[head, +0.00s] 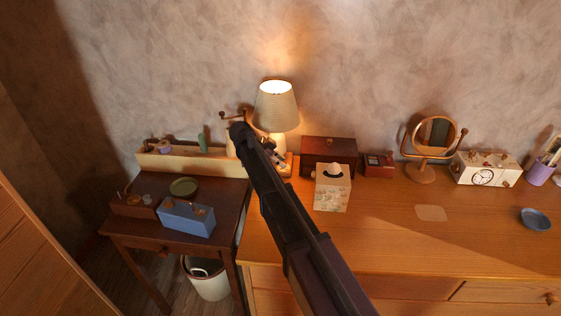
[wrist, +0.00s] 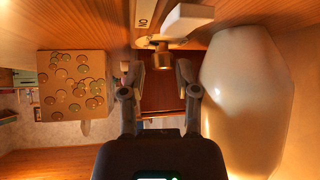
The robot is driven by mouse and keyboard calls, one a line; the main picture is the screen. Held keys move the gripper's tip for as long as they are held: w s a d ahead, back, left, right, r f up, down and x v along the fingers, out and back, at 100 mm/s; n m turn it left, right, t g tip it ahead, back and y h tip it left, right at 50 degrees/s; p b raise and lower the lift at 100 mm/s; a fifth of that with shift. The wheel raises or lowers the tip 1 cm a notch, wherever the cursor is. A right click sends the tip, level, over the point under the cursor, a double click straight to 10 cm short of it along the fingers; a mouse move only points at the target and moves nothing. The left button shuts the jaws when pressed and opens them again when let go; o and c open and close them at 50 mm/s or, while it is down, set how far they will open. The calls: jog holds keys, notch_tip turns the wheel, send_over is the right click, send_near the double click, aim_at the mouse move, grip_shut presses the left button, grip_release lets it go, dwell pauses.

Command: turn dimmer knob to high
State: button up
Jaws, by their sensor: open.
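The lit lamp (head: 276,107) stands at the left end of the long wooden dresser. In the wrist view its pale rounded body (wrist: 245,95) fills the right side. A small brass knob (wrist: 161,57) shows at the upper middle of the wrist view, which I take for the dimmer knob. My gripper (wrist: 160,68) is open, with one fingertip on each side of the knob; I cannot tell whether they touch it. In the head view my gripper (head: 275,156) is beside the lamp's base, and my arm hides the knob.
A tissue box (head: 332,188) stands right of my arm and also shows in the wrist view (wrist: 74,85). A dark red wooden box (head: 329,152) is behind it. A white piece (wrist: 187,19) and a partly readable label (wrist: 143,14) lie near the knob.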

jog(key=shift+w+n+t, duration=0.1)
jog(key=shift+n+t, duration=0.2)
jog(key=shift+n, duration=0.1)
